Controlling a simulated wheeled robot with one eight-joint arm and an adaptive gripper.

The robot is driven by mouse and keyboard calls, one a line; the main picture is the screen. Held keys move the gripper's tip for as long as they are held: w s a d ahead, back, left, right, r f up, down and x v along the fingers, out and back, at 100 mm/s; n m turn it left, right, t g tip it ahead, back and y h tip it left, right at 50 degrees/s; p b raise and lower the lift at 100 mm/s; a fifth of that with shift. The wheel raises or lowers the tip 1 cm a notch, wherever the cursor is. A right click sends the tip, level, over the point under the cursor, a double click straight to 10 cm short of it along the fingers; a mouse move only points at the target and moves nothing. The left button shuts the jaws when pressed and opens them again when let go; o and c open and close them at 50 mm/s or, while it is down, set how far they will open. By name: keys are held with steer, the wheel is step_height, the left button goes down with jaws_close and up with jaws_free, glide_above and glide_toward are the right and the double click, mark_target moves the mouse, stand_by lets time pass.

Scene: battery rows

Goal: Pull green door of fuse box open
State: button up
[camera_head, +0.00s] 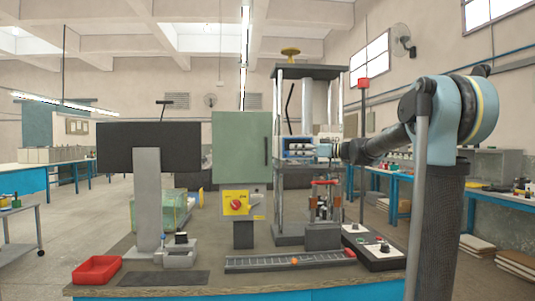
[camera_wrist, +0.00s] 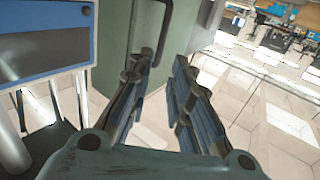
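The green door (camera_head: 238,147) of the fuse box stands upright left of centre in the head view and looks closed. Its black vertical handle (camera_head: 266,152) is near the right edge. My gripper (camera_head: 320,151) is right of the handle in the head view; its fingers are small there. In the wrist view my gripper (camera_wrist: 162,65) is open with nothing between its fingers. The green door (camera_wrist: 116,40) is beyond the fingers, and the dark handle (camera_wrist: 165,25) runs down towards the left fingertip. Whether they touch cannot be told.
A yellow panel with a red rotary switch (camera_head: 236,204) is below the door. A black monitor (camera_head: 150,147) stands to the left. A dark metal press frame (camera_head: 292,205) stands close on the right. A red tray (camera_head: 97,270) and a control box (camera_head: 372,248) are on the bench.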

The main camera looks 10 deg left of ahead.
glide_above(266, 161)
steer(key=w, duration=0.1)
stand_by(0.4)
jaws_close()
